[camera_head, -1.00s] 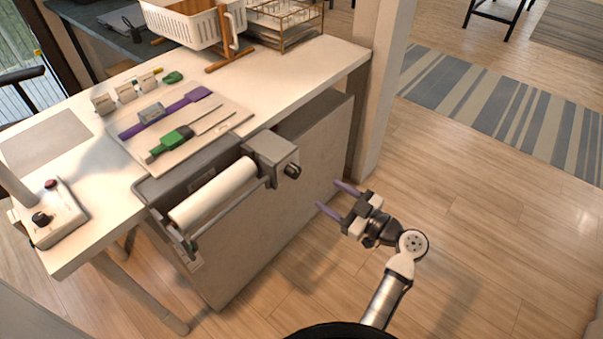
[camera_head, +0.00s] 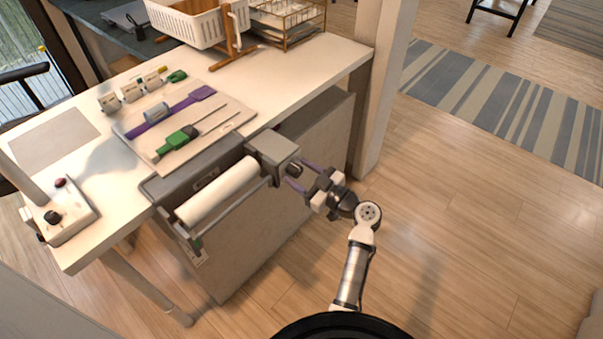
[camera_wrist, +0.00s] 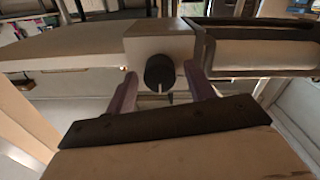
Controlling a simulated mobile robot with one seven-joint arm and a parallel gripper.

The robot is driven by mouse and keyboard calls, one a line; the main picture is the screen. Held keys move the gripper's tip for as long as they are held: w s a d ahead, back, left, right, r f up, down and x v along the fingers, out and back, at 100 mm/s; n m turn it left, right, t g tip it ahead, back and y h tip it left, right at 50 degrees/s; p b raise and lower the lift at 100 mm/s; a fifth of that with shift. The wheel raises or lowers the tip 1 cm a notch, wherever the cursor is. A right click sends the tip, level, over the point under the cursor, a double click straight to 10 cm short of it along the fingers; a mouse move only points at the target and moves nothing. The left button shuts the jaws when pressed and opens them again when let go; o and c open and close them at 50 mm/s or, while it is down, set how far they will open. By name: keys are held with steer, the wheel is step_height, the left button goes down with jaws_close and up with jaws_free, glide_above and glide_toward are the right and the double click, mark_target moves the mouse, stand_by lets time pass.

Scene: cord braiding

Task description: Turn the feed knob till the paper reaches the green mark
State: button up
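The dark feed knob (camera_head: 294,170) sticks out of the grey box (camera_head: 273,150) at the right end of the paper roller. It also shows in the wrist view (camera_wrist: 160,73), round with a pale line on its lower face. The white paper roll (camera_head: 218,192) lies along the front of the cabinet. My gripper (camera_head: 294,176) is open, its two purple fingers reaching toward the knob. In the wrist view the fingers (camera_wrist: 161,92) stand left and right of the knob, with gaps showing. A small green patch (camera_head: 197,243) shows at the roller's near left end; whether paper reaches it is unclear.
The white table (camera_head: 313,66) holds a board (camera_head: 238,114) with purple and green tools, a white basket (camera_head: 186,27) and a wire rack (camera_head: 287,22). A control box (camera_head: 75,222) stands at the left. The floor to the right is clear.

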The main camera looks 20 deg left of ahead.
steer(key=c, duration=0.9)
steer(key=shift+o, duration=0.2)
